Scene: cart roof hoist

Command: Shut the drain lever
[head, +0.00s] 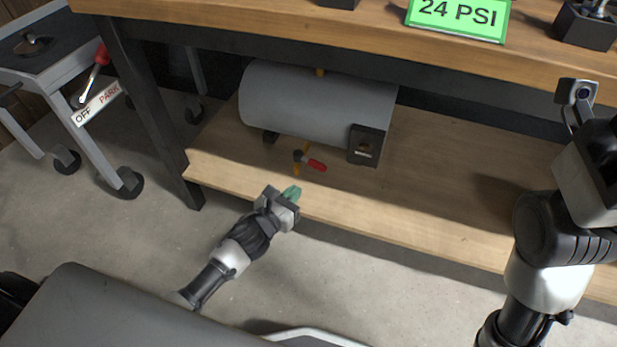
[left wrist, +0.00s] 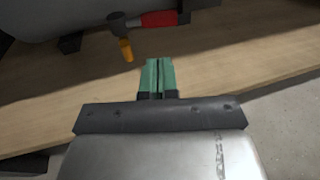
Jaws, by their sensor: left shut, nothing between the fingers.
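The drain lever (head: 316,164) has a red grip and sits on a small dark valve with brass pipe below the grey tank (head: 300,98). In the head view its grip points right and slightly down. In the left wrist view the red lever (left wrist: 158,19) lies roughly level, with the brass outlet hanging at its left. My left gripper (head: 292,193) has green fingers, shut and empty, at the front edge of the shelf. It is apart from the lever, in front of it and slightly left. The fingers also show in the left wrist view (left wrist: 157,75). My right gripper's fingers are not visible.
The tank rests on the wooden lower shelf (head: 450,190) under the bench top (head: 350,40). A green 24 PSI display (head: 458,15) is above. A cart with a red-handled OFF/PARK lever (head: 102,56) stands at left. The shelf's right part is bare.

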